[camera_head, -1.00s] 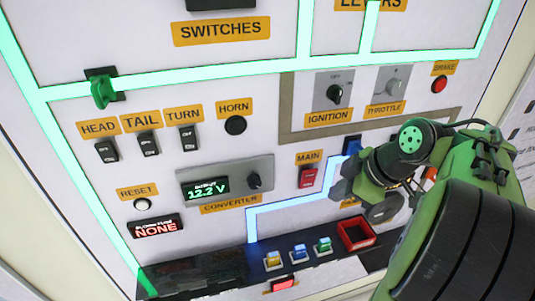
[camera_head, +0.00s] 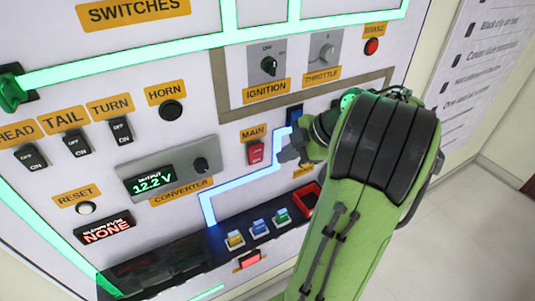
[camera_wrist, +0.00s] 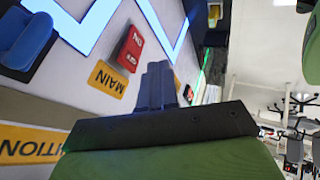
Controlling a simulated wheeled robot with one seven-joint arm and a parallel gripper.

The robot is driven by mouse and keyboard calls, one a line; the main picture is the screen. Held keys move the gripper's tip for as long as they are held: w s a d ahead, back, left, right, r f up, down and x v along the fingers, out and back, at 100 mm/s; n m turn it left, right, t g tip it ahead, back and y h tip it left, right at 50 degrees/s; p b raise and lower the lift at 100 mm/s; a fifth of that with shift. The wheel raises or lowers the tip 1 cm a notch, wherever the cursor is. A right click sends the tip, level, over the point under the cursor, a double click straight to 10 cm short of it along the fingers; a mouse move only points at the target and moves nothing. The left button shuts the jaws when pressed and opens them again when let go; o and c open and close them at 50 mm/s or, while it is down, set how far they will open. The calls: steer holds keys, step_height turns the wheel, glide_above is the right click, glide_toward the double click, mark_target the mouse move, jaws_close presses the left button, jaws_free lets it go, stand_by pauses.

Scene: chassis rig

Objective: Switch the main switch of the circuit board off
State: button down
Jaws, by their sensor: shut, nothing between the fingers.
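The main switch is a red rocker (camera_head: 256,152) below the yellow MAIN label (camera_head: 253,132) on the circuit board panel. It also shows in the wrist view as a red rocker (camera_wrist: 131,48) with white lettering, beside its label (camera_wrist: 107,79). My gripper (camera_head: 286,155) is just right of the switch in the head view, apart from it. In the wrist view the gripper's dark fingers (camera_wrist: 157,84) are together and hold nothing. The arm covers part of the panel right of the switch.
A blue part (camera_head: 294,116) sits on the panel above the gripper. The ignition knob (camera_head: 268,66) and throttle knob (camera_head: 326,53) are higher up. Coloured fuses (camera_head: 259,227) and a red-framed box (camera_head: 305,204) lie below. The converter (camera_head: 168,169) is left. Open floor lies at right.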

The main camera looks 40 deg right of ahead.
mark_target(256, 155)
steer(key=w+f, duration=0.2)
steer(key=w, duration=0.4)
steer(key=shift+w+f+p, duration=0.2)
steer(key=shift+f+p, duration=0.15)
steer(key=shift+w+d+r+g+p, duration=0.1)
steer(key=shift+w+r+g+p, duration=0.35)
steer(key=shift+p, duration=0.75)
steer(key=shift+w+d+p, duration=0.1)
steer(key=shift+p, duration=0.2)
steer(key=shift+f, duration=0.25)
